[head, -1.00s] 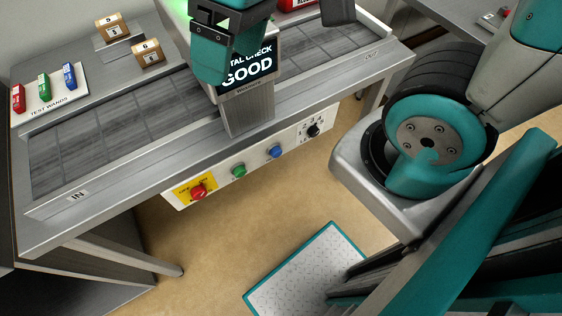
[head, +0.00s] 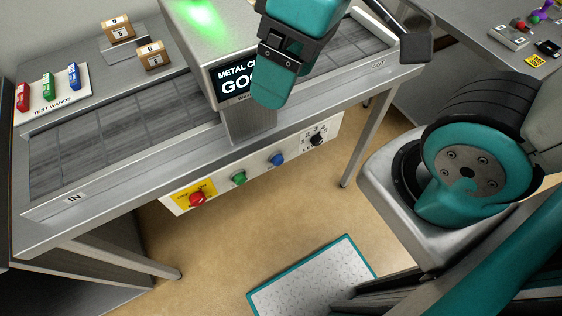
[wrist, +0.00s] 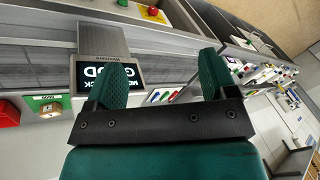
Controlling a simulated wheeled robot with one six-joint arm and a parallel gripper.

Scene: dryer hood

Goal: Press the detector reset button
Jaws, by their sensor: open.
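A control panel (head: 250,167) on the front of the metal detector conveyor carries a red mushroom button on yellow (head: 197,199), a green button (head: 238,178), a blue button (head: 277,159) and a black knob (head: 317,139). The button labels are too small to read, so I cannot tell which is marked reset. My gripper (head: 272,92) is open and empty, up in front of the detector's screen and apart from the panel. In the wrist view my gripper (wrist: 163,75) shows both fingers spread, with the red button (wrist: 152,11) at the top edge.
The detector screen (head: 233,82) reads METAL CHECK GOOD, partly covered by my gripper; a green light glows on the hood. Test wands (head: 47,88) and small boxes (head: 152,56) stand at the left. A floor mat (head: 315,285) lies in front. Space before the panel is clear.

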